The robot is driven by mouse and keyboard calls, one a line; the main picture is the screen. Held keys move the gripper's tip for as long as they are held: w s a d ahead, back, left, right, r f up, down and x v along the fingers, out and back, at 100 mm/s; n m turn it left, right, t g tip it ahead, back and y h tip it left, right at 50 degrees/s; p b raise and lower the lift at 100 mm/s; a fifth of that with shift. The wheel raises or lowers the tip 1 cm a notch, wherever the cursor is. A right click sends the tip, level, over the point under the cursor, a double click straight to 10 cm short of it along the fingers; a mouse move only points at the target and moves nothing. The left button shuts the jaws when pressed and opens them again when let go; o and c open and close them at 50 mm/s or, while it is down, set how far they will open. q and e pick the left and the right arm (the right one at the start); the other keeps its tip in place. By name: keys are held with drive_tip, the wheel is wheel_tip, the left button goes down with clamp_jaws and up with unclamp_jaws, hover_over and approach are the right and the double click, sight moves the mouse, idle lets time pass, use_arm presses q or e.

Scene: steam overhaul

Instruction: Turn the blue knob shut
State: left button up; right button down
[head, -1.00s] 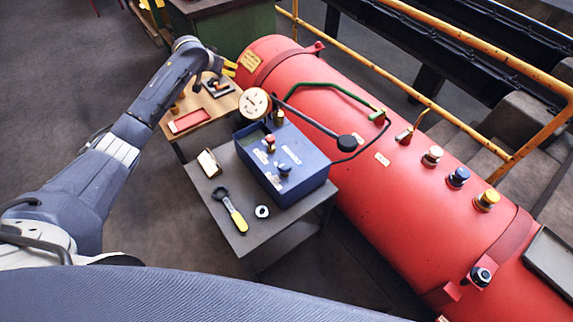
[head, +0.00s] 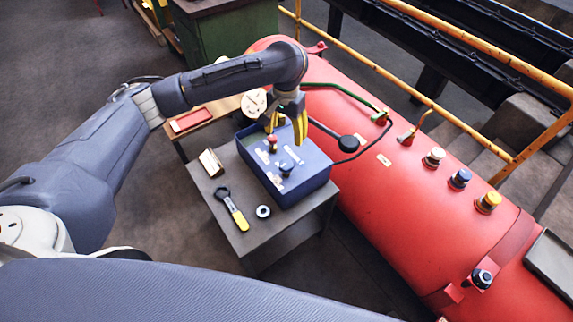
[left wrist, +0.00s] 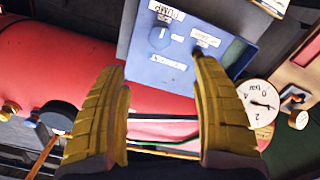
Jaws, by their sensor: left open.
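Another dark blue knob (head: 285,170) sits on top of the blue pump box (head: 312,172); in the left wrist view this knob (left wrist: 160,39) is beside a PUMP label. My left gripper (head: 287,132), with yellow fingers, is open and empty above the back of the box, well left of the boiler's knobs. The left wrist view shows its fingers (left wrist: 158,68) apart with nothing between them. My right gripper is not in view.
A pressure gauge (head: 254,102) is partly behind my left arm. A black round handle (head: 348,143) and a green pipe (head: 345,91) lie near the boiler. A yellow-handled tool (head: 238,219) and a ring (head: 263,211) lie on the grey table (head: 222,195). A yellow railing (head: 440,110) runs behind.

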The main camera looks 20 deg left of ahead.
sight(286, 164)
use_arm(q)
wheel_tip(286, 164, down, 17)
idle(0.8)
drive_tip(key=shift+c, duration=0.2)
drive_tip(key=c, duration=1.3)
drive_tip(key=shift+o, duration=0.2)
